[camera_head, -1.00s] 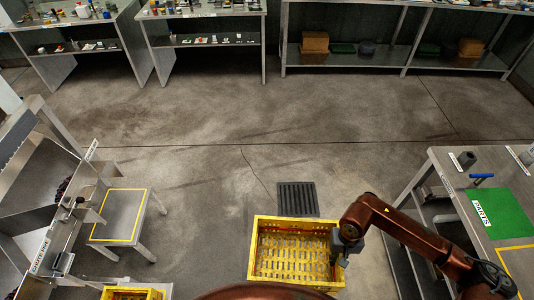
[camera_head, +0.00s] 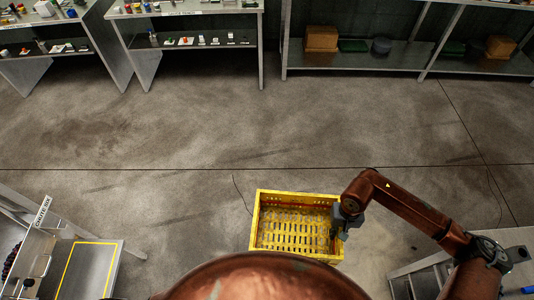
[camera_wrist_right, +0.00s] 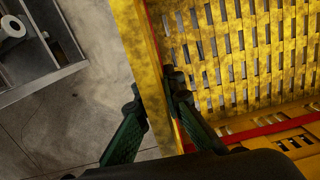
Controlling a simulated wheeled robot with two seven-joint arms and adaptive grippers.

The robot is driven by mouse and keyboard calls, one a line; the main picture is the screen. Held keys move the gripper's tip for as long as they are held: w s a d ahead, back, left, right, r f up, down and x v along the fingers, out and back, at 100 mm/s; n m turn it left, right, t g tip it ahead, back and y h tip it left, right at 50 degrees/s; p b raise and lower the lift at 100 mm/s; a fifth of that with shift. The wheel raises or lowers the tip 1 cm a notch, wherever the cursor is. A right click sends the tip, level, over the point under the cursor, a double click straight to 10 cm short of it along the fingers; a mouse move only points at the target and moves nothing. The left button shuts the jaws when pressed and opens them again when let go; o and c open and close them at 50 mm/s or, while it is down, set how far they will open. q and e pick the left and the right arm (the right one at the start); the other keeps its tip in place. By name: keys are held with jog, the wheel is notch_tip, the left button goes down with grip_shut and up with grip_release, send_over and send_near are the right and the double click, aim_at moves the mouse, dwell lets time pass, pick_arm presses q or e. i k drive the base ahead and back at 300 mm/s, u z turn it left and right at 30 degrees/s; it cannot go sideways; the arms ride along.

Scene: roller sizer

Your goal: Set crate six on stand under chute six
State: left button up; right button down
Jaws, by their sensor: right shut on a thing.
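The yellow crate (camera_head: 298,193) is held in front of me at lower centre in the head view and looks empty. Its slatted floor and wall (camera_wrist_right: 147,45) fill the right of the wrist view. My right gripper (camera_head: 340,229) is at the crate's right wall; in the wrist view its two green fingers (camera_wrist_right: 153,88) close on the rim, one each side. A stand (camera_head: 112,262) with a yellow outline on its bare top is at lower left, beside the "CHUTE SIX" sign (camera_head: 43,211). The chute itself is mostly cut off. My left gripper is not visible.
A metal table (camera_head: 505,240) is at lower right, partly behind my right arm. Loaded benches (camera_head: 195,20) and a shelf (camera_head: 400,62) line the far side. The concrete floor (camera_head: 200,130) between is clear.

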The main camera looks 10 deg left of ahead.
aim_at(86, 275)
jog(key=i, duration=1.25)
jog(key=u, duration=4.65)
